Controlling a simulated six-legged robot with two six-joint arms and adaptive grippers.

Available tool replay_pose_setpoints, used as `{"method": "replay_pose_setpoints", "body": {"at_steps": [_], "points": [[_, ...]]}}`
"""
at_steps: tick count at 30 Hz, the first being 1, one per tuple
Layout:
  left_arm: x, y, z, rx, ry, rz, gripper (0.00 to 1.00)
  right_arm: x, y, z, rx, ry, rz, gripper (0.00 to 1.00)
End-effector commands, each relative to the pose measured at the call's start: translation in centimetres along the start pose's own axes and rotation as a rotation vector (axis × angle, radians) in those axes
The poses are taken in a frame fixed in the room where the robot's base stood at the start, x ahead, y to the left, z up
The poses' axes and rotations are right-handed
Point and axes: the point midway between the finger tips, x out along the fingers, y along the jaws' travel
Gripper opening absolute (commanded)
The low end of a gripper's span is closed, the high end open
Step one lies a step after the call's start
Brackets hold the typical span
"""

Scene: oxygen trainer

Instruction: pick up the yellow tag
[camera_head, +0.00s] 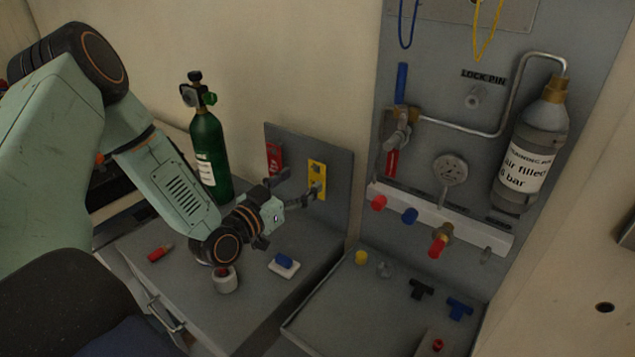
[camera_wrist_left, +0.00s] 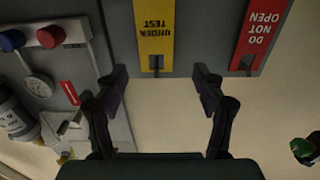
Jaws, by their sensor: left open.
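The yellow tag (camera_head: 316,180) hangs on a small grey upright board beside a red tag (camera_head: 274,158). My left gripper (camera_head: 297,186) is open and empty in front of the board, its fingers pointing at the yellow tag. In the left wrist view the yellow tag (camera_wrist_left: 156,28), reading "UNDER TEST" upside down, lies between the lines of the two open fingers (camera_wrist_left: 162,80), just past their tips. A dark peg shows at the tag's end. The red "DO NOT OPEN" tag (camera_wrist_left: 261,35) is to the right there. My right gripper is not in view.
A green cylinder (camera_head: 208,150) stands left of the board. A white cup (camera_head: 225,280), a blue-and-white block (camera_head: 285,265) and a red item (camera_head: 158,254) are on the grey top below my arm. A panel with a grey bottle (camera_head: 530,130) and a tray (camera_head: 330,300) are at the right.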

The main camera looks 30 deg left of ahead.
Motion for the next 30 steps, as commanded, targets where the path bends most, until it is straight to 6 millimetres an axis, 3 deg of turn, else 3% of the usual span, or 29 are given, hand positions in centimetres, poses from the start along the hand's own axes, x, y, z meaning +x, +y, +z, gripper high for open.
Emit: {"method": "replay_pose_setpoints", "body": {"at_steps": [12, 22, 30], "points": [[4.7, 0.4, 0.4, 0.004, 0.001, 0.002, 0.7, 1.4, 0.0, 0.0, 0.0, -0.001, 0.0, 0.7], [5.3, 0.2, 0.3, 0.0, 0.0, -0.001, 0.7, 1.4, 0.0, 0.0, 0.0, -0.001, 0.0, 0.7], [5.3, 0.2, 0.3, 0.001, 0.0, -0.001, 0.47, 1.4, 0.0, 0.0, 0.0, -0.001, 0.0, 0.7]]}}
